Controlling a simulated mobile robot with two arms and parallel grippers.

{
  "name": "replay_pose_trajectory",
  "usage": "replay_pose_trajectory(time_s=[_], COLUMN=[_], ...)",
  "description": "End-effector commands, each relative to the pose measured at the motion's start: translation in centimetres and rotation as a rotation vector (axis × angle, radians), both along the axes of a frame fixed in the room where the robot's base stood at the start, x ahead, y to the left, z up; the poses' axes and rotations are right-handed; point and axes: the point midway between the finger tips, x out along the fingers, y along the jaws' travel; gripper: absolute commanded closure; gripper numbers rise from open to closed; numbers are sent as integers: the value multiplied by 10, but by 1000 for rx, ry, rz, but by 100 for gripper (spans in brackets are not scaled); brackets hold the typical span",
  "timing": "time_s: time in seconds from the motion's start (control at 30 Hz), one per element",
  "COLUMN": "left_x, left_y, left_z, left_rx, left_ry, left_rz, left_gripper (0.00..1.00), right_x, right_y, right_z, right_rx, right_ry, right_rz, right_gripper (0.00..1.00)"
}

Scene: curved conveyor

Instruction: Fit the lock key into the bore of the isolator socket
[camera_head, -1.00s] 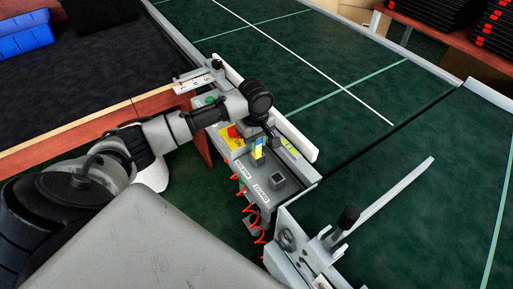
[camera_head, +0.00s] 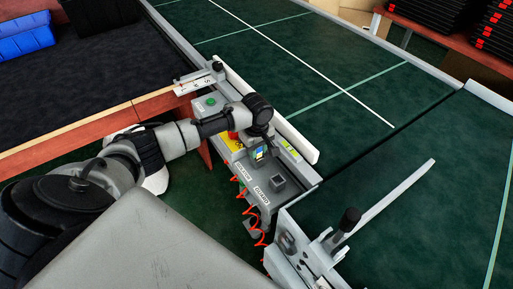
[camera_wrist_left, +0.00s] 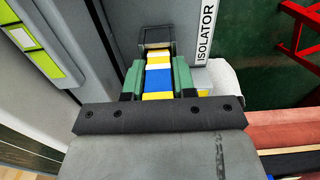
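My left gripper (camera_head: 259,147) is shut on the lock key (camera_head: 260,154), a block banded in yellow, blue and white. In the left wrist view the key (camera_wrist_left: 158,78) sits between the two green fingers, its far end at the dark square rim of the isolator socket (camera_wrist_left: 158,33). I cannot tell whether the key's end is inside the bore or just above it. In the head view my gripper and the key largely hide this socket, beside the ISOLATOR label (camera_head: 243,172). My right gripper is not in view.
The guard socket (camera_head: 278,182), a square grey post, stands close by on the same grey panel, near the GUARD label (camera_head: 262,197). A red knob (camera_head: 233,135) and green button (camera_head: 211,101) are near my wrist. A red coiled cord (camera_head: 250,212) hangs at the panel's front.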

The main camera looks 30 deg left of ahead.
Motion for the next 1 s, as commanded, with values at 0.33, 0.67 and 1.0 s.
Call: replay_pose_trajectory(time_s=[0.33,0.67,1.0], left_x=[0,1,1], left_y=[0,0,0], left_z=[0,35,104], left_rx=[0,0,0], left_ry=[0,-4,-3], left_rz=[0,-2,-1], left_gripper=[51,51,51], right_x=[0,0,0], right_y=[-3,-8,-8], right_z=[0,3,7], right_rx=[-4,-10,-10], right_ry=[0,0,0], right_rz=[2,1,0], right_gripper=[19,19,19])
